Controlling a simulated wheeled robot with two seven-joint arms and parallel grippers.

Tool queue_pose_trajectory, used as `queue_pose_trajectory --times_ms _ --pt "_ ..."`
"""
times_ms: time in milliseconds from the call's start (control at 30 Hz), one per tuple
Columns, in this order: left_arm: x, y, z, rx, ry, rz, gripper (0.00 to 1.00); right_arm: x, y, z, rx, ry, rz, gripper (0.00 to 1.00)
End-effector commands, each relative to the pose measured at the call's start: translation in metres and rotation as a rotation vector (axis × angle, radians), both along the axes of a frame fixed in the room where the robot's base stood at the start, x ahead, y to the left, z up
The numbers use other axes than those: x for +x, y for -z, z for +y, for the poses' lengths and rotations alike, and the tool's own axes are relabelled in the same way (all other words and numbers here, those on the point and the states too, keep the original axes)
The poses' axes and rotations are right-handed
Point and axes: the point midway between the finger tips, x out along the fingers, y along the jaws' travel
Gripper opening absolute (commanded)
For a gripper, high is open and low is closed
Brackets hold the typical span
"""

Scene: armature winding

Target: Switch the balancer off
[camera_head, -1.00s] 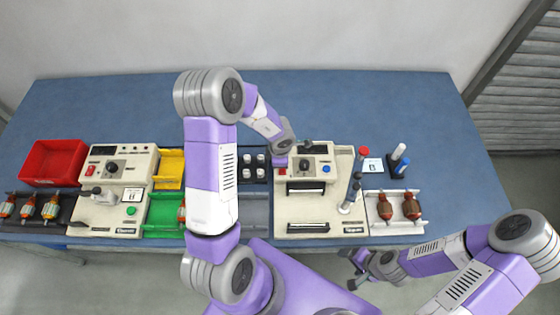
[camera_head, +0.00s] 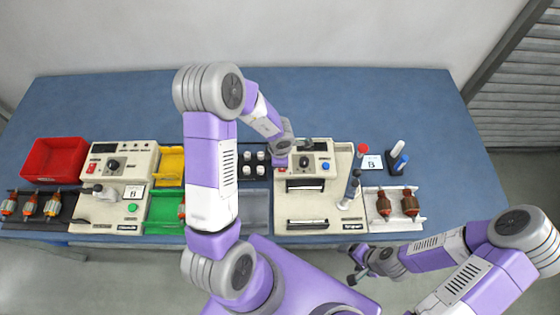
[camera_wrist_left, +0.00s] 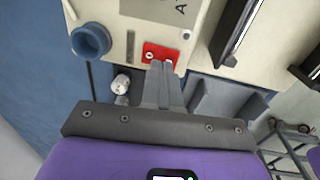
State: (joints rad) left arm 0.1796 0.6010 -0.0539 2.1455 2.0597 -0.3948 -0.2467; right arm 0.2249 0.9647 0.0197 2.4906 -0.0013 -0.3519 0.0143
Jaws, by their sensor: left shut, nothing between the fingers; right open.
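A cream machine (camera_head: 320,207) on the right half of the bench has a red switch, a dark knob (camera_head: 304,162) and a blue button (camera_head: 326,167) on its panel. The red switch (camera_wrist_left: 158,52) shows clearly in the left wrist view. My left gripper (camera_wrist_left: 161,68) is shut and empty, its fingertips at the lower edge of that switch; I cannot tell whether they touch. In the head view my left arm partly hides the panel's left end. My right gripper (camera_head: 354,264) is open and empty, in front of the bench. No label naming the balancer is readable.
A second cream machine (camera_head: 112,206) stands at the left, beside a red bin (camera_head: 54,160) and several armatures. Yellow (camera_head: 170,165) and green (camera_head: 163,213) trays lie between the machines. Markers and an armature rack (camera_head: 393,222) are at the right. The bench's back is clear.

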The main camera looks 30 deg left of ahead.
Motion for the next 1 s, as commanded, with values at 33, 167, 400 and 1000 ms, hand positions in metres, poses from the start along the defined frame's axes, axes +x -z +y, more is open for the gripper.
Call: queue_pose_trajectory --times_ms 33,167,400,1000 --pt "0.0 -0.009 0.0 0.0 0.0 0.0 0.0 0.0 -0.01 0.0 0.0 0.0 0.0 0.82" --pt "0.001 -0.022 0.002 -0.001 -0.001 0.001 0.0 0.0 -0.028 0.0 0.0 0.0 0.0 0.82" --pt "0.004 -0.052 0.005 -0.001 -0.006 -0.004 0.0 0.0 -0.059 0.0 0.0 0.0 0.0 0.82" --pt "0.012 -0.133 0.01 0.0 -0.002 0.0 0.0 0.0 -0.088 0.0 0.0 0.0 0.0 0.82"
